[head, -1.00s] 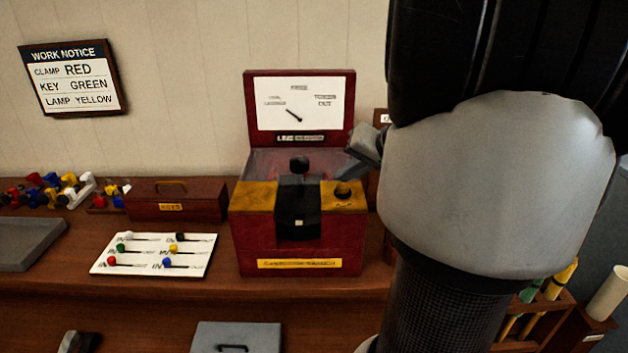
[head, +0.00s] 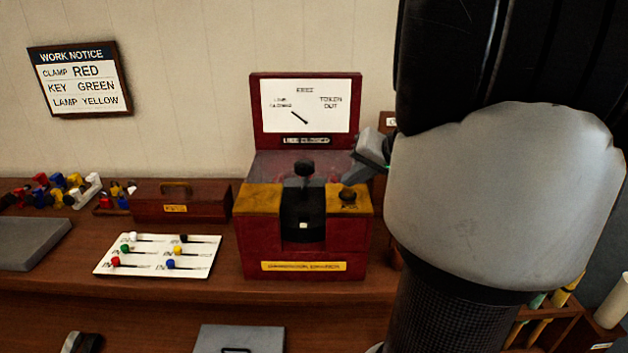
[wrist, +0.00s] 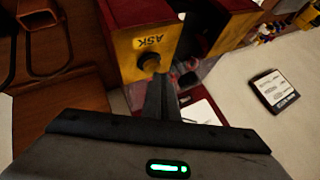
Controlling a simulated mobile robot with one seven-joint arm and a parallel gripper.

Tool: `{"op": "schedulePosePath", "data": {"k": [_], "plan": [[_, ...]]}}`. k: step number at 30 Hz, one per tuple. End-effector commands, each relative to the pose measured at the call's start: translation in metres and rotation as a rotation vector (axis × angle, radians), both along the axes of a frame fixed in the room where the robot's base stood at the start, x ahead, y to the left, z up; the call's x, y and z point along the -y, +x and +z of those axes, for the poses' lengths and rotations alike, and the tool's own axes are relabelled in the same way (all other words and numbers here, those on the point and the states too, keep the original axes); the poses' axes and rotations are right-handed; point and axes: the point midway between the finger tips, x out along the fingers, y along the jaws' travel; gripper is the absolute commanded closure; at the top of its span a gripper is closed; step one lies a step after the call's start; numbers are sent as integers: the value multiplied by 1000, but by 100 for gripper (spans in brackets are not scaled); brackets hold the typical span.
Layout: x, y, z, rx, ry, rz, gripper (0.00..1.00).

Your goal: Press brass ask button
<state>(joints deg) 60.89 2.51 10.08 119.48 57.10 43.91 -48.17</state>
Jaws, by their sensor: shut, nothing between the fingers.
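The ask button is a small dark round knob (head: 347,195) on the brass-coloured top plate at the right of a red lever cabinet (head: 300,258). In the wrist view the knob (wrist: 149,62) stands beside the word ASK on the yellow plate. My gripper (head: 349,180) is shut and empty, its fingertips just above and behind the knob in the head view. In the wrist view the closed fingertips (wrist: 161,82) are beside the knob, low and to its right. I cannot tell whether they touch it.
A black lever (head: 303,168) rises from the cabinet's middle, close to my gripper. A white card with coloured pins (head: 158,255) and a brown box (head: 180,203) lie to the left. My arm covers the right side.

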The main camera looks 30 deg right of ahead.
Motion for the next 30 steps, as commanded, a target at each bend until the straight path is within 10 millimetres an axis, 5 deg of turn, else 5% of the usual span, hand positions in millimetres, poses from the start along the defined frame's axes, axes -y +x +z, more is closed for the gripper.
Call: {"op": "schedulePosePath", "data": {"k": [30], "plan": [[0,0,8,-1,-1,0,100]]}}
